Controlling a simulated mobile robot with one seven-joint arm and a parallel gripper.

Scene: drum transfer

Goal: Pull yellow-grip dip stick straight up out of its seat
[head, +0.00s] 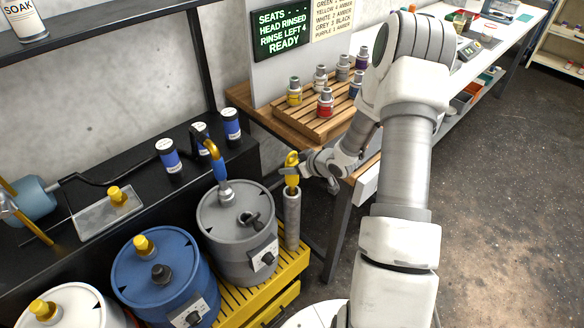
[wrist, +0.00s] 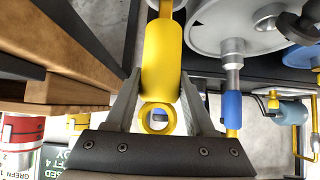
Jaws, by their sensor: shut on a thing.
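The yellow-grip dip stick (head: 292,165) stands upright, its grip directly above a grey upright tube (head: 292,222) beside the grey drum. Its lower part is hidden, seemingly inside the tube. My gripper (head: 288,172) reaches in from the right and is shut on the yellow grip. In the wrist view the yellow grip (wrist: 161,50), with a ring at its end, lies between the two fingers of my gripper (wrist: 160,88).
The grey drum (head: 224,245) with a blue-handled fitting (head: 216,160) stands close left of the tube. A blue drum (head: 135,285) is further left, on a yellow slatted pallet (head: 290,265). A wooden bench with a rack (head: 335,122) of small bottles is behind.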

